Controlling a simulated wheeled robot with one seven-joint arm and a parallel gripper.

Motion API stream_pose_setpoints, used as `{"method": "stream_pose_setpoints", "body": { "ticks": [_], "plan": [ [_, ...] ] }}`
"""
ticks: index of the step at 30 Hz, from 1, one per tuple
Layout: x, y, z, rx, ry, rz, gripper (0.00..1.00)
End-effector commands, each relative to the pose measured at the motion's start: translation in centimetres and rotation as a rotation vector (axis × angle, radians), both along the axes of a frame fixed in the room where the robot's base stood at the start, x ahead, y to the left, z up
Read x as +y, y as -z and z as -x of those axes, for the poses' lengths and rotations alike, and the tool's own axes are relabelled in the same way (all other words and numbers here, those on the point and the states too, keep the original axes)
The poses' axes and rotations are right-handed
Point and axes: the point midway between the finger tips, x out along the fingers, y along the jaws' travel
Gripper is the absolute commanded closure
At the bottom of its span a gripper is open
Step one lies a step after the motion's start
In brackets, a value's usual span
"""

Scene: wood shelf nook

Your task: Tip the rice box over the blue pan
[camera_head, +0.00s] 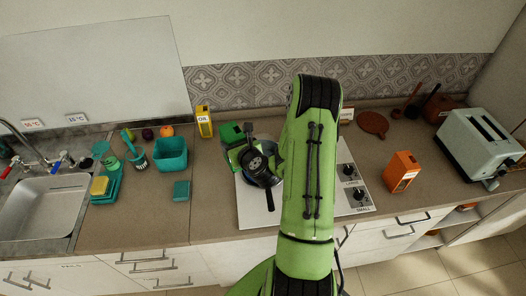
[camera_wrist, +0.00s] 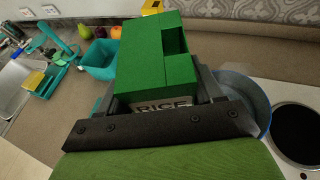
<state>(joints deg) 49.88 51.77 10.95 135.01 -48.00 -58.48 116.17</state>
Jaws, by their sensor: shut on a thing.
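The green rice box (camera_wrist: 152,55), with a white label reading RICE, is held between the fingers of my gripper (camera_wrist: 160,100) in the wrist view. A dark opening shows at its upper right. In the head view the box (camera_head: 231,133) is at the back left of the hob, in my gripper (camera_head: 240,148). The blue pan (camera_wrist: 247,92) shows behind and right of the box in the wrist view, partly hidden by my gripper. In the head view my wrist and arm cover most of the pan. I cannot tell whether any rice is leaving the box.
The white hob (camera_head: 253,213) has a bare burner (camera_wrist: 297,135) right of the pan. A yellow oil box (camera_head: 204,122) and teal bin (camera_head: 171,157) stand left. An orange box (camera_head: 402,172) and toaster (camera_head: 480,142) stand right. The sink (camera_head: 40,210) is far left.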

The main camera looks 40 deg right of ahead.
Motion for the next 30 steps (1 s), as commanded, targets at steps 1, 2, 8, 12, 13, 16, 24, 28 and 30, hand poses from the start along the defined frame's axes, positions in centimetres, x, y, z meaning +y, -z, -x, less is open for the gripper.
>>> {"method": "stream_pose_setpoints", "body": {
  "ticks": [1, 2, 8, 12, 13, 16, 24, 28, 30],
  "plan": [
    [0.0, 0.0, 0.0, -0.002, 0.001, -0.002, 0.69],
    [-0.1, 0.0, 0.0, -0.004, 0.002, -0.006, 0.69],
    [-0.4, 0.5, 0.1, -0.016, 0.004, -0.052, 0.69],
    [-0.8, 1.0, 0.2, -0.033, 0.003, -0.112, 0.69],
    [-1.0, 1.1, 0.2, -0.037, 0.004, -0.126, 0.69],
    [-1.2, 1.4, 0.3, -0.051, 0.004, -0.176, 0.69],
    [-2.1, 2.7, 0.5, -0.083, 0.003, -0.307, 0.69],
    [-2.6, 2.8, 0.6, -0.100, 0.004, -0.371, 0.69],
    [-2.8, 2.8, 0.7, -0.108, 0.005, -0.404, 0.69]
  ]
}}
